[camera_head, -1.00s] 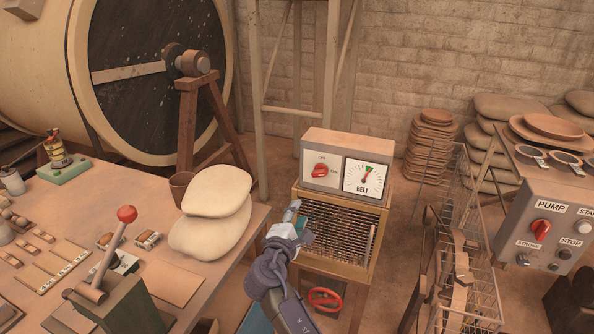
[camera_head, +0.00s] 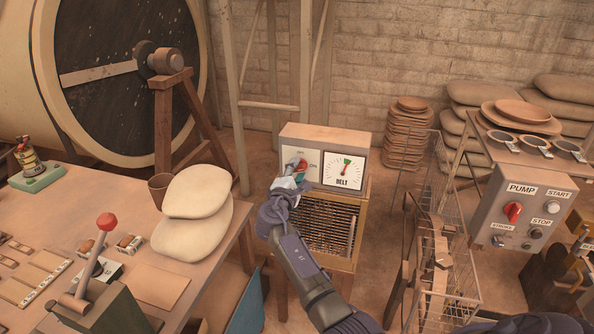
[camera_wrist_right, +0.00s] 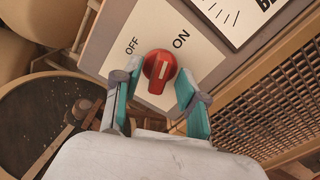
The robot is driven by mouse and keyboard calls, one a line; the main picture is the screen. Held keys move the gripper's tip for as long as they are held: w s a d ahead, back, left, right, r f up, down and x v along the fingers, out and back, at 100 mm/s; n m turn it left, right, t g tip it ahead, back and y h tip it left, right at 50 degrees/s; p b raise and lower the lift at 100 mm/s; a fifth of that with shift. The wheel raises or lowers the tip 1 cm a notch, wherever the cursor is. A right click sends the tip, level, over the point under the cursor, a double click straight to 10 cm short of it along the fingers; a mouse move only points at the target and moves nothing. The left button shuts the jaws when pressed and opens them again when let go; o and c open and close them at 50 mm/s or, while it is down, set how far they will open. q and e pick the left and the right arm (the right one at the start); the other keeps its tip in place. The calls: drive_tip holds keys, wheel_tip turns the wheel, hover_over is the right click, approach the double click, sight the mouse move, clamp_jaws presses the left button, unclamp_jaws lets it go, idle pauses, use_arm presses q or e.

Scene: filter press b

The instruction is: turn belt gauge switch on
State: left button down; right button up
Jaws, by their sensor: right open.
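The belt gauge box (camera_head: 325,138) stands on a wooden cabinet with a slatted front. Its dial (camera_head: 344,172), marked BELT, faces me on the right. The red switch knob (camera_wrist_right: 159,70) is on the white plate to the left of the dial, with OFF and ON printed around it. In the right wrist view its ridge lies close to upright; I cannot tell for certain which label it points to. My right gripper (camera_wrist_right: 158,78) is open, with its teal fingertips on either side of the knob; contact is not clear. In the head view the right gripper (camera_head: 299,172) partly covers the knob. My left gripper is not in view.
A wooden table (camera_head: 163,287) with pale sacks (camera_head: 195,216) and a red-knobbed lever (camera_head: 106,222) is at left. A wire rack (camera_head: 462,235) and the PUMP panel (camera_head: 522,211) stand at right. Stacked plates (camera_head: 407,138) are behind.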

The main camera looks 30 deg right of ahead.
drive_tip(key=shift+w+d, duration=0.2)
clamp_jaws()
drive_tip(key=shift+f+b, duration=0.15)
drive_tip(key=shift+b, duration=0.25)
drive_tip(key=m+b, duration=0.4)
drive_tip(key=b, duration=0.1)
